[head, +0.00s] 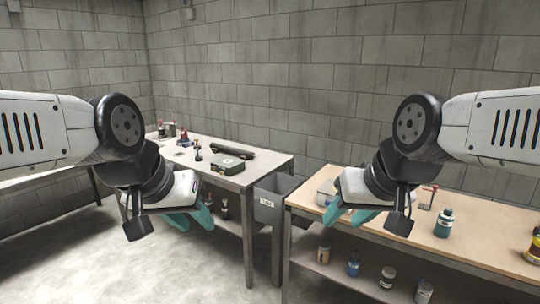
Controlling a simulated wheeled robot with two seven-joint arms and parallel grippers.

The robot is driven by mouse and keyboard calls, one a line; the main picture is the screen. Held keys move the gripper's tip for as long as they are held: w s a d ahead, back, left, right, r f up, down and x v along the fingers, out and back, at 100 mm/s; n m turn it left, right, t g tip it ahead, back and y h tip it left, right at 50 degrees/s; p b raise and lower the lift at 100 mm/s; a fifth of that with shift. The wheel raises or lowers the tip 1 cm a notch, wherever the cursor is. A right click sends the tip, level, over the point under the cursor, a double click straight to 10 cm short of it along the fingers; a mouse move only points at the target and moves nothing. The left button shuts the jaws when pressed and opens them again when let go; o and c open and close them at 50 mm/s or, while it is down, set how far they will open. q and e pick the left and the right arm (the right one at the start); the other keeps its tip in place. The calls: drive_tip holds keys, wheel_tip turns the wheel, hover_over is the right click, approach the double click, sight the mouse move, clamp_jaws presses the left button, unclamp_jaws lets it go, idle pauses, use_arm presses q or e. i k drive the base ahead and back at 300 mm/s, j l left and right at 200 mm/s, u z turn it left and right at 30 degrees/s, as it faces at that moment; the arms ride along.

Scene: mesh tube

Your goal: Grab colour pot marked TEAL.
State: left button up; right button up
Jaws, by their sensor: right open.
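A teal pot (444,222) with a pale label and dark cap stands upright on the wooden-topped bench at the right. Its label is too small to read. My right gripper (350,214) has teal fingers that are apart and empty; it shows to the left of the pot, over the left part of that bench. My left gripper (189,219) also has its teal fingers apart and empty, in front of the farther bench and well away from the pot.
A grey bin (270,205) stands between the benches.

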sight(444, 224)
drive_tip(key=z, duration=1.45)
drive_tip(key=i+j+u, duration=0.15)
drive_tip(key=i, duration=0.4)
drive_tip(key=i+j+u, duration=0.1)
drive_tip(key=i, duration=0.5)
